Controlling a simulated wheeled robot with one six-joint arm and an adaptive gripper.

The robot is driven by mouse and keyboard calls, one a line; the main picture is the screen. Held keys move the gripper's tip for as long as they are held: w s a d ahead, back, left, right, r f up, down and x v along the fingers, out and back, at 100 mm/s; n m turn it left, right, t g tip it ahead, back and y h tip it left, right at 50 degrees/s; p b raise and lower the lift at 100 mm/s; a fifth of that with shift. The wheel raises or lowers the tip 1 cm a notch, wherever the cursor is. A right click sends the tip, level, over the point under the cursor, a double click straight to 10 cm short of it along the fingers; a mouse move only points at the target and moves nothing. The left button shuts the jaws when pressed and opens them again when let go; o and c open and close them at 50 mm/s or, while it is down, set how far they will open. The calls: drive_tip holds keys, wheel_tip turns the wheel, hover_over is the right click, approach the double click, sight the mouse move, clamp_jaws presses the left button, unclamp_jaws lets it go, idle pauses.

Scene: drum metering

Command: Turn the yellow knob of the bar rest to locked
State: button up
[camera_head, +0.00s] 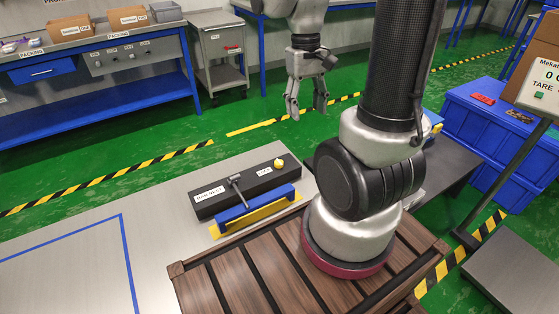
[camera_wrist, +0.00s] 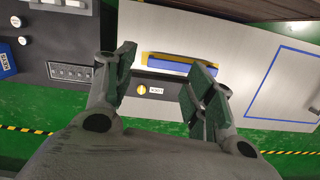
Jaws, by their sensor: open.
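The yellow knob (camera_head: 279,163) sits at the right end of the top of the black bar rest box (camera_head: 245,184). White labels lie on the box; their small print is hard to read. A grey lever (camera_head: 237,187) rises near its middle. In the wrist view the knob (camera_wrist: 141,90) shows as a small yellow disc beside a white label, in the gap between the fingers. I cannot tell whether the knob is turned to locked. My gripper (camera_head: 306,108) is open and empty, pointing down, above and behind the knob, apart from it.
A blue bar on a yellow base (camera_head: 258,208) lies along the box's front. A brown slatted platform (camera_head: 225,280) is in front. Blue bins (camera_head: 475,125) and a scale display (camera_head: 541,88) stand right. A blue bench (camera_head: 100,95) stands back left.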

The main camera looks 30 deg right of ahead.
drive_tip(key=w+d+f+m, duration=0.1)
drive_tip(key=w+f+m, duration=0.25)
drive_tip(key=f, duration=0.55)
drive_tip(key=w+d+f+m+g, duration=0.15)
drive_tip(key=w+f, duration=0.25)
drive_tip(key=f, duration=0.4)
drive_tip(key=w+d+f+m, duration=0.1)
drive_tip(key=w+f+m, duration=0.25)
drive_tip(key=f, duration=0.55)
drive_tip(key=m+t, duration=0.3)
drive_tip(key=m, duration=0.1)
hover_over(280, 161)
drive_tip(key=shift+s+a+f, duration=0.1)
drive_tip(key=shift+s+f, duration=0.1)
drive_tip(key=shift+f, duration=0.25)
drive_tip(key=shift+s+a+f, duration=0.1)
drive_tip(key=shift+s+f, duration=0.05)
drive_tip(key=shift+f, duration=0.25)
drive_tip(key=shift+w+f+m, duration=0.2)
drive_tip(key=shift+w+m, duration=0.15)
drive_tip(key=shift+m, duration=0.2)
wheel_tip(280, 161, down, 8)
drive_tip(key=shift+r, duration=0.25)
drive_tip(key=c, duration=1)
